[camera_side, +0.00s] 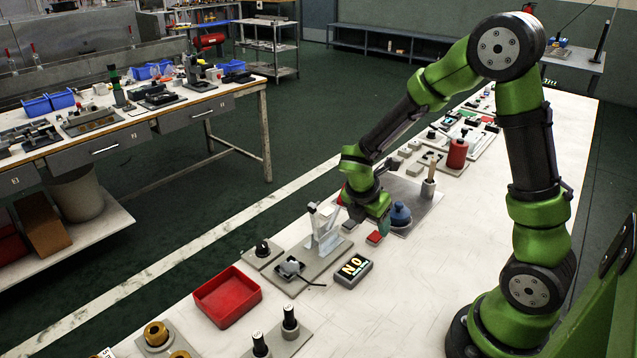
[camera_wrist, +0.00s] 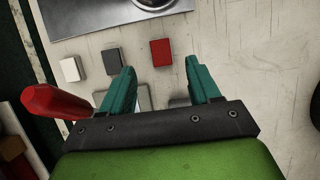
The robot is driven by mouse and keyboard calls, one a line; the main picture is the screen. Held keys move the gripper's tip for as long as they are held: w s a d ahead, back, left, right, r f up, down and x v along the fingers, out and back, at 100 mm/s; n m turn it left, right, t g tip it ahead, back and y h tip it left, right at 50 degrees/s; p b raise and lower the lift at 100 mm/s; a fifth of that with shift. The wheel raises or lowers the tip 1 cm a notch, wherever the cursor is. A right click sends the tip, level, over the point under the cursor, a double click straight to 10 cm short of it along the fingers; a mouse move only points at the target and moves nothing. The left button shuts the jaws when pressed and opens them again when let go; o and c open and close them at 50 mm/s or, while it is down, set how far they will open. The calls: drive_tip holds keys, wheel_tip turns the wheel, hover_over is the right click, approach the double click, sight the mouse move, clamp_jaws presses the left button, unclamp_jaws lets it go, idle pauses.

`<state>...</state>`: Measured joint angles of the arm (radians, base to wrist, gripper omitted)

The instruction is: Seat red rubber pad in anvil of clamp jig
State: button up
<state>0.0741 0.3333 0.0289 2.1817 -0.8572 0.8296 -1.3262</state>
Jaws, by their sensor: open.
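The red rubber pad (camera_side: 375,238) lies flat on the bench beside the clamp jig (camera_side: 324,240), in line with a grey pad (camera_side: 348,226). In the wrist view the red pad (camera_wrist: 160,52) lies ahead of the fingertips, roughly centred between them, with the dark grey pad (camera_wrist: 111,61) and a white pad (camera_wrist: 70,69) to its left. My gripper (camera_side: 384,226) is low over the bench near the red pad. Its teal fingers (camera_wrist: 160,80) are apart and nothing is held between them. A red handle (camera_wrist: 48,101) shows at the left. The anvil cannot be made out clearly.
A grey plate (camera_side: 425,200) with a blue-knobbed piece (camera_side: 400,214) stands right beside my gripper. The bench front right of the display is clear.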

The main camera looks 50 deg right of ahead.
sight(376, 236)
drive_tip(key=x, duration=0.5)
drive_tip(key=shift+s, duration=0.1)
drive_tip(key=c, duration=1.1)
drive_tip(key=shift+r, duration=0.1)
drive_tip(key=shift+c, duration=0.2)
